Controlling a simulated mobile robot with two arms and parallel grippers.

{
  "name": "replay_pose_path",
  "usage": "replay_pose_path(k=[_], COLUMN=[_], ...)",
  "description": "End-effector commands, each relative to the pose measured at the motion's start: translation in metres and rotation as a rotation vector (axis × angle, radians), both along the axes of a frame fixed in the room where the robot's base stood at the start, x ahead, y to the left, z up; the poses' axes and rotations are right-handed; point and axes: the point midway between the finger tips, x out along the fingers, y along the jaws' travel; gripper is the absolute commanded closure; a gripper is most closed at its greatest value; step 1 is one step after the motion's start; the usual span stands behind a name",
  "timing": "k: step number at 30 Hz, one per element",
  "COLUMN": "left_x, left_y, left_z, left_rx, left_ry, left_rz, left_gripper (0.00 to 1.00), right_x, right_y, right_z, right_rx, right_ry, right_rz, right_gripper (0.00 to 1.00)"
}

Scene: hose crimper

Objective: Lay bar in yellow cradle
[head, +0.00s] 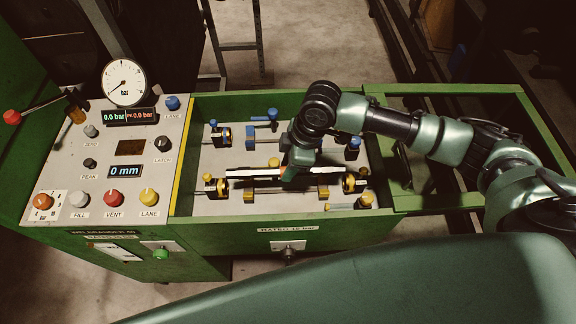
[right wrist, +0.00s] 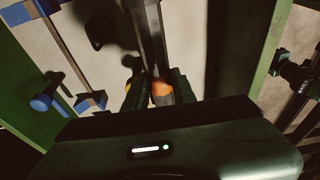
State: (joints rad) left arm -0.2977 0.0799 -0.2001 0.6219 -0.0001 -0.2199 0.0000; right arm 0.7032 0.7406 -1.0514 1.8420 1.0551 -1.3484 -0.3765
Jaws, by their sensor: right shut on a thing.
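The bar (head: 250,172) is a long, pale and dark rod lying left to right in the head view. My right gripper (head: 298,173) is shut on it near its middle, and the bar (right wrist: 149,35) also runs between the fingers in the right wrist view (right wrist: 150,92). The yellow cradle (head: 249,194) is the front lane, with yellow blocks under the bar and yellow-ringed fittings near its ends. The bar is over or on the blocks; I cannot tell whether it touches them. My gripper hides part of the bar. My left gripper is not in view.
A blue-marked lane (head: 222,136) lies behind, with a blue knob (head: 272,114). Green walls (head: 240,228) enclose the bed. A control panel (head: 110,160) with a gauge (head: 124,83) and several knobs stands at the left. The right end of the frame is open.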

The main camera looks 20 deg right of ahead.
Motion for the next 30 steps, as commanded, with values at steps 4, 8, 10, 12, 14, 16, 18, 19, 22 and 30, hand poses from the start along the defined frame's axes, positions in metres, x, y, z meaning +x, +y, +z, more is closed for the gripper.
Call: replay_pose_path(k=[4,8,10,12,14,16,18,19,22,30], left_x=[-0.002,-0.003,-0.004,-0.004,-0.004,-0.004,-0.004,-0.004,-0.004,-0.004], left_y=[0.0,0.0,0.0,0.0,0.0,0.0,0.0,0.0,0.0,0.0], left_z=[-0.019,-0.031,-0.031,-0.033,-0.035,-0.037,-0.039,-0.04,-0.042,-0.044], left_rx=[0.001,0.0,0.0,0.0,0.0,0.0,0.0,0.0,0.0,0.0], left_ry=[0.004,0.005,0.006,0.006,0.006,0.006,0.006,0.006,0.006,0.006], left_rz=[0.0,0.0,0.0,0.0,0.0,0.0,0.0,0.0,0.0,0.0], left_gripper=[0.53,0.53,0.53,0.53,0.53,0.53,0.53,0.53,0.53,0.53], right_x=[0.001,0.001,0.001,0.001,0.001,0.001,0.001,0.001,0.001,0.001], right_y=[0.0,0.0,0.0,0.001,0.001,0.001,0.001,0.001,0.001,0.001], right_z=[-0.016,-0.027,-0.03,-0.036,-0.041,-0.048,-0.054,-0.057,-0.063,-0.069], right_rx=[0.002,0.002,0.002,0.003,0.002,0.001,0.003,0.002,0.003,0.003], right_ry=[-0.004,-0.004,-0.003,-0.002,-0.003,-0.003,-0.002,-0.003,-0.003,-0.003], right_rz=[0.0,0.0,-0.001,0.0,-0.001,0.0,0.0,-0.001,-0.002,-0.001], right_gripper=[1.0,1.0,1.0,1.0,1.0,1.0,1.0,1.0,1.0,1.0])
